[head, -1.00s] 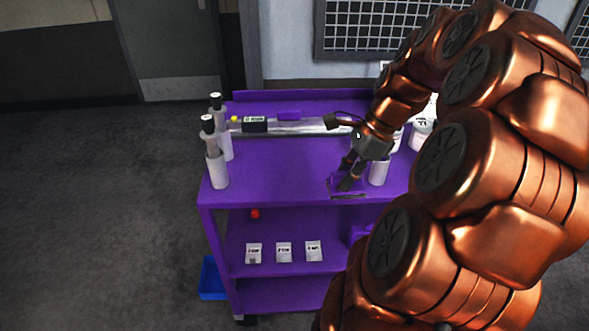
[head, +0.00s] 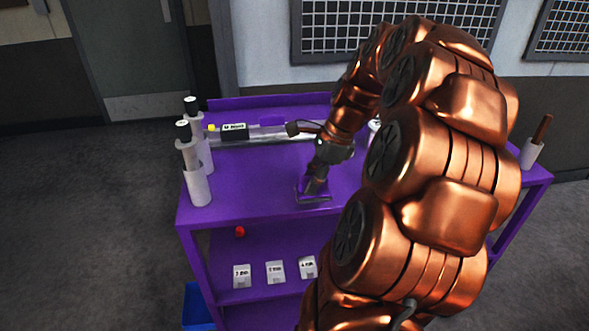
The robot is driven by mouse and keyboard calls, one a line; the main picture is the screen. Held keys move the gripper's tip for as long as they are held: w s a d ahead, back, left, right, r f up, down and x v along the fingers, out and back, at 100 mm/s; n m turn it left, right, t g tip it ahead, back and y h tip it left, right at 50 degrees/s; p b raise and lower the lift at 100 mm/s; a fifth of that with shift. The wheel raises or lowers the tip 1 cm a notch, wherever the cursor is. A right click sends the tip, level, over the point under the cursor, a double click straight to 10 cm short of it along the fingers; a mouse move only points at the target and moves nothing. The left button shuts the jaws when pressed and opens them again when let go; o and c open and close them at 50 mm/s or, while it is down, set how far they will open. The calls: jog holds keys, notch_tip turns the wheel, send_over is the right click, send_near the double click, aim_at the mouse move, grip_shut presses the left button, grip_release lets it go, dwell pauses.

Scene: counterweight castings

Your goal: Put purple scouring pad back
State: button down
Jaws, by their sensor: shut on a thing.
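My gripper (head: 313,190) is low over the front part of the purple cart's top shelf (head: 255,185). It is shut on the purple scouring pad (head: 301,188), which is mostly hidden by the fingers and blends with the purple shelf. A thin dark outline shows around and below the fingertips near the shelf's front edge. I cannot tell whether the pad touches the shelf. A small purple block (head: 272,121) lies at the back of the shelf, by the metal strip.
White cylinders with dark caps (head: 197,185) stand at the shelf's left. A black labelled box (head: 235,132) is at the back. A blue bin (head: 197,305) is at lower left.

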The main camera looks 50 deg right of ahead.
jog(key=w+d, duration=0.1)
jog(key=w, duration=0.2)
jog(key=w+d+p, duration=0.1)
jog(key=w+d, duration=0.1)
jog(key=w, duration=0.1)
jog(key=w+d+f, duration=0.1)
jog(key=w+d, duration=0.1)
jog(key=w, duration=0.2)
jog(key=shift+p, duration=0.35)
jog(key=shift+f, duration=0.15)
jog(key=shift+f+p, duration=0.4)
jog(key=shift+f, duration=1.25)
jog(key=shift+f, duration=0.1)
jog(key=c, duration=1)
grip_release()
